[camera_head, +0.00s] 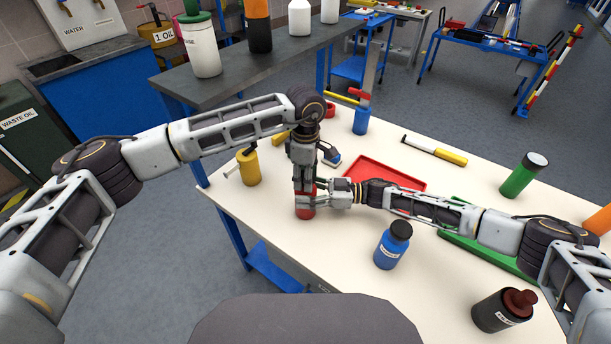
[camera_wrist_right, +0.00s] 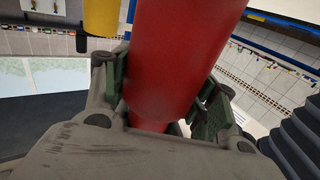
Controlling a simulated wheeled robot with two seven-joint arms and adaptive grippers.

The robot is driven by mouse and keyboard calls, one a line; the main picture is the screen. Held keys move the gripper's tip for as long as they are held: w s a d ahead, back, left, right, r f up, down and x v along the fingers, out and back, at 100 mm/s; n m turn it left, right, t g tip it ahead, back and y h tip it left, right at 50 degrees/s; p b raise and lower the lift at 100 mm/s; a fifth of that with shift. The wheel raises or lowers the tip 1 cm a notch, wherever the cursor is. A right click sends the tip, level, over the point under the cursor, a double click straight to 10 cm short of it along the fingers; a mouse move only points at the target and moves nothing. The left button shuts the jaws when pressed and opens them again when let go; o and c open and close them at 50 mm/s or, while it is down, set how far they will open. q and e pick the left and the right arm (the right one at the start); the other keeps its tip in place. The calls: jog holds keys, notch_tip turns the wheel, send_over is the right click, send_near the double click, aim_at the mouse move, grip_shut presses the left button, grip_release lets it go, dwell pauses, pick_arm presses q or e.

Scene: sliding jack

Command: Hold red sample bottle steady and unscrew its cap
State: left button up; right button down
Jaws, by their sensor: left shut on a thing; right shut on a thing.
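The red sample bottle (camera_head: 306,211) stands near the left front edge of the cream table (camera_head: 279,232). My right gripper (camera_head: 322,199) reaches in from the right and is shut on the bottle's body. In the right wrist view the red bottle (camera_wrist_right: 175,60) lies between the green-padded fingers of my right gripper (camera_wrist_right: 165,95). My left gripper (camera_head: 305,187) points straight down from above and is shut at the bottle's top. The cap is hidden by its fingers, so I cannot tell whether it is loose.
A blue bottle with a black cap (camera_head: 390,250) stands right of the red bottle. A yellow container (camera_head: 249,168) stands to the left. A red tray (camera_head: 400,178) lies behind my right arm. A dark bottle (camera_head: 495,314) and a green bottle (camera_head: 520,179) stand farther right.

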pick_arm(q)
jog(key=n, duration=1.5)
jog(key=shift+n, duration=0.4)
jog(key=n, duration=1.1)
jog(key=shift+r+n, duration=0.1)
jog(key=shift+n, duration=0.3)
jog(key=n, duration=0.4)
